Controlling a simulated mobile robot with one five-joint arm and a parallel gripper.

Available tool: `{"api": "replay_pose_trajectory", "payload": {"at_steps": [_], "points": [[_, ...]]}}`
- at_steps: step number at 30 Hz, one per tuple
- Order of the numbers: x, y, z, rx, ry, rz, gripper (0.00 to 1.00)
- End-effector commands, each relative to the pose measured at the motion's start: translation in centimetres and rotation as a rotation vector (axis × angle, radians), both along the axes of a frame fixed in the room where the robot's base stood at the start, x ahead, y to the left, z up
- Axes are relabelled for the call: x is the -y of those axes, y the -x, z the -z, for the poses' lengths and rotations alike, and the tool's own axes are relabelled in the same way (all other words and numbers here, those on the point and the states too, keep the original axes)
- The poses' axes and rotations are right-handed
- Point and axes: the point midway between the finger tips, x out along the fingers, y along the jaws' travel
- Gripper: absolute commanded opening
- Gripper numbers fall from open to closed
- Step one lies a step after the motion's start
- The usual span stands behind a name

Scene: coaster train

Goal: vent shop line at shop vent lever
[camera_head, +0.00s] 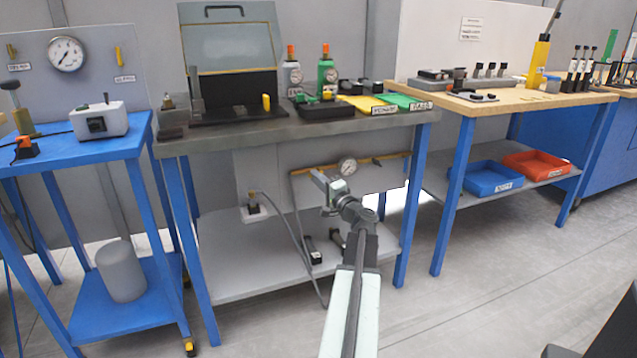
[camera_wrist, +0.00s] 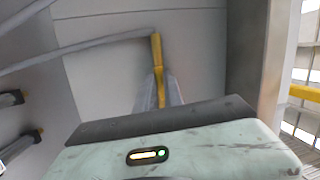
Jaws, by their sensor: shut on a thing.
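A slim yellow lever (camera_wrist: 156,52) stands upright in the wrist view, beside the end of a grey pipe. It appears to be the shop vent lever. My gripper (camera_wrist: 160,95) is shut on its lower part, with the grey fingers on either side. In the head view my gripper (camera_head: 317,175) reaches under the grey-topped bench, just left of and below a round pressure gauge (camera_head: 347,166). The lever cannot be made out there. The gripper's body hides part of the shop line (camera_head: 384,160) behind it.
The bench top (camera_head: 225,138) is above my arm, and its lower shelf (camera_head: 250,268) is below. Blue legs (camera_head: 412,215) flank the space. The floor in front is clear.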

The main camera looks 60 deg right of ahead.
Motion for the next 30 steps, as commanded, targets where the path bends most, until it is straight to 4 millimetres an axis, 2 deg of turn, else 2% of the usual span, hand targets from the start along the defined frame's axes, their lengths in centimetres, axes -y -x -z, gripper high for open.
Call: {"api": "replay_pose_trajectory", "payload": {"at_steps": [9,25,26,27,28,30], "points": [[-0.06,0.05,-0.27,0.07,-0.096,0.001,0.0],[-0.03,0.13,-0.33,0.083,-0.113,0.002,0.0],[-0.02,0.13,-0.33,0.083,-0.113,0.002,0.18],[-0.03,0.13,-0.33,0.083,-0.113,0.002,0.29],[-0.02,0.12,-0.33,0.083,-0.112,0.002,0.34],[-0.02,0.11,-0.34,0.083,-0.112,0.002,0.34]]}}
